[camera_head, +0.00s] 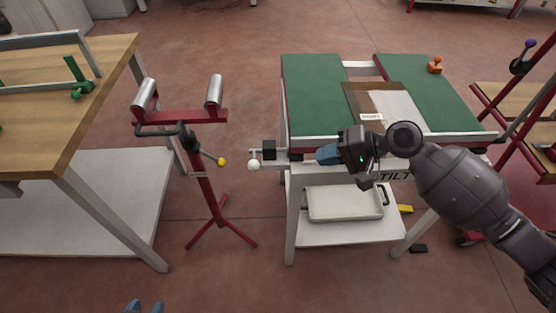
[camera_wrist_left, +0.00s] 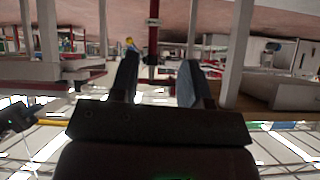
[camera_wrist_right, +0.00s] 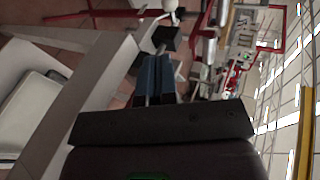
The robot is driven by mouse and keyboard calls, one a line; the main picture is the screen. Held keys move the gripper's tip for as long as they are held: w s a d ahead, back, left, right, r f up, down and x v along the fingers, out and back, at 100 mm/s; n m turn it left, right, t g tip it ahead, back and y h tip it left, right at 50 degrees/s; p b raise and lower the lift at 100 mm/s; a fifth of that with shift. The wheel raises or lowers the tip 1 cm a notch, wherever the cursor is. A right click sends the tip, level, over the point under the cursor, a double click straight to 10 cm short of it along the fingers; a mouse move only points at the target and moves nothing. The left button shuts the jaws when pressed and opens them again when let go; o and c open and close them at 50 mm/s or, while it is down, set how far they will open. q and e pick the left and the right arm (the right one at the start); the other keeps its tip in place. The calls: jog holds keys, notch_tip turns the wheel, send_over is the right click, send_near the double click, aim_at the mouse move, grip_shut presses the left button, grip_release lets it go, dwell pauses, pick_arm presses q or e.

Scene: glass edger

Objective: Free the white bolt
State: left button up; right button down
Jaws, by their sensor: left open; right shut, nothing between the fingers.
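The white bolt shows in the head view as a round white knob (camera_head: 254,164) at the left end of a pale bar. The bar sticks out from the green-topped table's front left corner, and a black block (camera_head: 269,150) sits on it. My right gripper (camera_head: 320,155) is shut and empty, its blue fingers pointing left along the bar, right of the black block. In the right wrist view the black block (camera_wrist_right: 166,38) lies just beyond the shut fingertips (camera_wrist_right: 155,62). Whether they touch anything is unclear. My left gripper (camera_head: 145,307) is open and empty at the bottom edge, far from the bolt.
A red roller stand (camera_head: 208,190) with a yellow-knobbed lever (camera_head: 221,162) stands left of the bolt. A wooden bench (camera_head: 60,100) is further left. The green table (camera_head: 310,95) holds a brown-and-white panel (camera_head: 395,108); a white tray (camera_head: 345,203) is on its shelf.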

jog(key=b, duration=0.1)
send_near(251, 165)
jog(key=a+f, duration=0.1)
jog(key=f, duration=0.1)
jog(key=w+a+f, duration=0.1)
jog(key=a+f, duration=0.1)
jog(key=shift+w, duration=0.2)
jog(key=shift+w+a+f, duration=0.15)
jog(key=shift+a, duration=0.5)
jog(key=shift+a, duration=0.15)
jog(key=shift+a, duration=1.9)
